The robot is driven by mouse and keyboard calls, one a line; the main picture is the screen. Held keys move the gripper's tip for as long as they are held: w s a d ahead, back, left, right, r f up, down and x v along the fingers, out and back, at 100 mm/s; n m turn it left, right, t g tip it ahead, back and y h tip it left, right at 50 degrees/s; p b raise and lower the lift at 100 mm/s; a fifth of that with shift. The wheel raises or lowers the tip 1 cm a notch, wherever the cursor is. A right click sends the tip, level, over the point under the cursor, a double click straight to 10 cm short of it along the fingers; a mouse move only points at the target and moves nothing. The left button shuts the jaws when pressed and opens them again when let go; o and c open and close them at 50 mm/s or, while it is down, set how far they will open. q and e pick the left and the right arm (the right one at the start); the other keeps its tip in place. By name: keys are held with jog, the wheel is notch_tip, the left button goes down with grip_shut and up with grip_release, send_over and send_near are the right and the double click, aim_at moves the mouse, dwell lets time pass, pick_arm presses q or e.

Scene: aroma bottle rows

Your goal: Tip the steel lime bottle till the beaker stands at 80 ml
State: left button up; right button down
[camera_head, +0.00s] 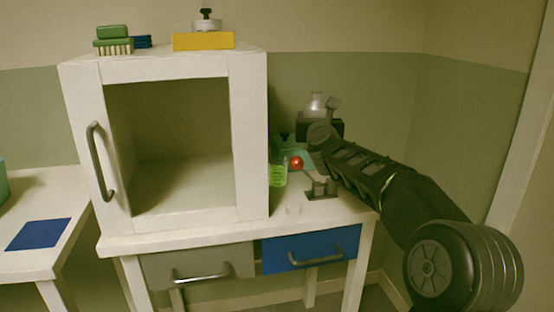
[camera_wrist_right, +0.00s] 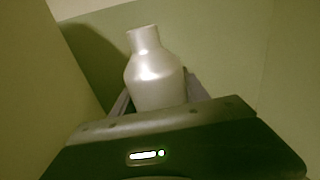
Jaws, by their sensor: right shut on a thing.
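My right gripper (camera_head: 319,124) is shut on the steel bottle (camera_head: 315,104), held up above the right part of the table. In the right wrist view the bottle (camera_wrist_right: 155,75) is silver with a narrow neck, leans slightly to the left and sits between the fingers. Its lower part is hidden by the gripper body. The clear beaker (camera_head: 278,175) stands on the table beside the cabinet, with bright green liquid in it. The bottle is apart from the beaker, above and to the right. The level marks are too small to read. My left gripper is not in view.
A white open cabinet (camera_head: 248,150) stands left of the beaker. A red ball (camera_head: 296,163), a dark metal stand (camera_head: 322,190) and a small white disc (camera_head: 292,210) are near the beaker. A yellow box (camera_head: 203,41) and brushes (camera_head: 114,41) lie on top of the cabinet.

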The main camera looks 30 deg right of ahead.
jog(key=s+d+r+p, duration=0.1)
jog(key=d+r+p, duration=0.1)
jog(key=d+r, duration=0.2)
jog(key=shift+s+d+r, duration=0.2)
jog(key=shift+s+r, duration=0.05)
jog(key=shift+r, duration=0.1)
jog(key=shift+a, duration=0.15)
dwell(0.3)
